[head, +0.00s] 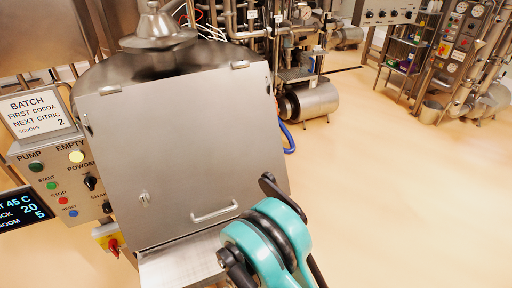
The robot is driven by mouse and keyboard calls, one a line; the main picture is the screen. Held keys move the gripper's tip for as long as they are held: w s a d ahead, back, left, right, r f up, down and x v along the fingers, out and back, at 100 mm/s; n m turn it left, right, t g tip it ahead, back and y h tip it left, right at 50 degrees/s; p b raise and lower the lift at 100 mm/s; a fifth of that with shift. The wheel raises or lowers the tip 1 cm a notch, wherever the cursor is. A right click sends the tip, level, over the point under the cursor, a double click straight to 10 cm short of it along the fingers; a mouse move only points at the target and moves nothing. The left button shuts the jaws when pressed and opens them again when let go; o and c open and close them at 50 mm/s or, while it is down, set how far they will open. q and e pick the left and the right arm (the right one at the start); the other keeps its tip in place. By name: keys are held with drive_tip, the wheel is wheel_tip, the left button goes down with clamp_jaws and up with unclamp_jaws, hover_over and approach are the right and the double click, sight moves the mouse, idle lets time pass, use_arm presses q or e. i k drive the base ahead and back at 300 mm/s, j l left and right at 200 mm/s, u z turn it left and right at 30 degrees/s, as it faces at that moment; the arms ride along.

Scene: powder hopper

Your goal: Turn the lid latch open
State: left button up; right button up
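The lid latch (145,199) is a small metal piece low on the left of the big steel lid (185,150), which is a flat, tilted panel on the hopper's front. The lid lies shut. A bar handle (215,213) sits near its lower edge, right of the latch. My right arm comes in from the bottom, teal and black, with its end right of the handle. Black parts of my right gripper (248,222) stick out on both sides of the teal wrist; its fingertips are hidden, and I cannot tell whether it touches the lid. My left gripper is out of view.
A control panel (70,181) with buttons and knobs stands left of the lid, under a batch sign (36,111). A red-and-yellow switch (109,240) is below. A steel ledge (180,264) lies under the lid.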

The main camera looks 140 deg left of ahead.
sight(144, 198)
drive_tip(key=u, duration=5.15)
drive_tip(key=i+l+z, duration=0.2)
drive_tip(key=l, duration=0.25)
